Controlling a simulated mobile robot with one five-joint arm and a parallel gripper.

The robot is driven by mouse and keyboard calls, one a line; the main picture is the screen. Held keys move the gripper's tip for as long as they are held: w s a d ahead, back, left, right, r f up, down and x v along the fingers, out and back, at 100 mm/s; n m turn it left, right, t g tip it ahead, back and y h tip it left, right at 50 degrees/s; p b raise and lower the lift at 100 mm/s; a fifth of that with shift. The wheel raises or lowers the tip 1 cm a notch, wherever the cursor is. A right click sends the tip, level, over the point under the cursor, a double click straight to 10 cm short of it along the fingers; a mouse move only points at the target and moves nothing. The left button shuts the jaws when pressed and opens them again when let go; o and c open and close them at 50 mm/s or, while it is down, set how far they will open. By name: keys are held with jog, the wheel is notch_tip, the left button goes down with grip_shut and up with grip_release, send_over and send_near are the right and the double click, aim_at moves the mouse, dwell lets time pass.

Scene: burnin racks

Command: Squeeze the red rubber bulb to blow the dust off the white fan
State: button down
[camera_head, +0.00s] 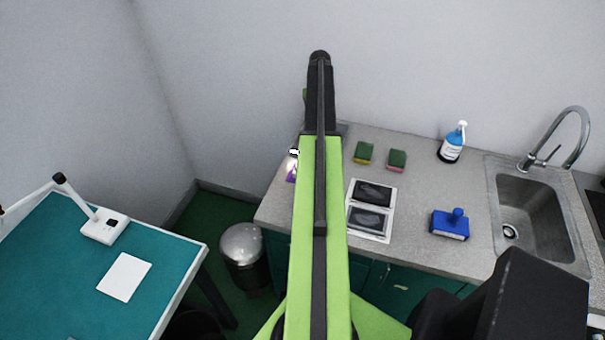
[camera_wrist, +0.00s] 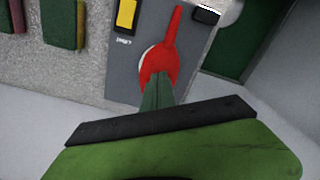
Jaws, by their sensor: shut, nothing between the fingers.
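The red rubber bulb (camera_wrist: 160,60) lies on a dark grey panel (camera_wrist: 122,70) in the wrist view, its narrow red nozzle pointing up. A thin white curved edge shows at its left side; I cannot tell whether this is the white fan. My gripper (camera_wrist: 157,86) is shut and empty, its dark green tip overlapping the bulb's lower edge in the picture. I cannot tell whether they touch. In the head view my green arm covers the bulb and most of the panel. No dust can be made out.
A yellow block (camera_wrist: 127,15) sits on the panel beside the bulb. A sink (camera_head: 540,210) is at right, a bin (camera_head: 243,246) below left.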

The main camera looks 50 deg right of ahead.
jog(key=shift+r+p, duration=1.7)
jog(key=shift+p, duration=0.25)
jog(key=shift+f, duration=0.1)
dwell(0.5)
dwell(0.5)
notch_tip(320, 180, up, 5)
jog(key=p, duration=0.5)
